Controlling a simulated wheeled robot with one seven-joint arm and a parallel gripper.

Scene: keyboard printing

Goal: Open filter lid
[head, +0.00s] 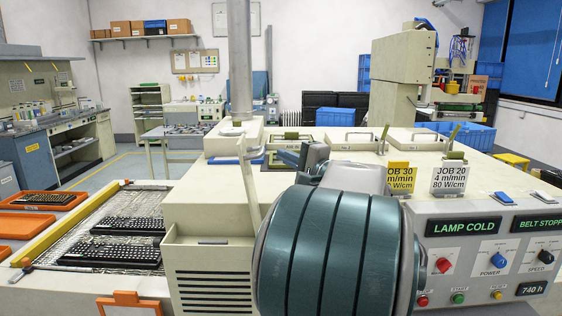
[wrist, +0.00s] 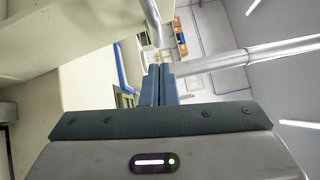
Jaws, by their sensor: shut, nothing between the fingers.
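I cannot single out the filter lid with certainty. A beige box with a louvred front (head: 213,280) stands at the machine's near left. A dark slot or grip (head: 212,241) shows at its top. My gripper (head: 288,158) shows in part above the machine top, just right of that bar; my arm hides much of the area. In the wrist view my gripper's dark fingers (wrist: 157,85) are together and empty. A pale bar (wrist: 151,22) passes just beyond the fingertips; I cannot tell whether they touch.
Lids with handles (head: 352,140) line the machine top. A vertical metal pipe (head: 239,60) rises behind the box. Keyboards (head: 110,254) lie on the mesh belt (head: 130,205) at left. The control panel (head: 485,255) is at right, with job cards (head: 450,178) above it.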

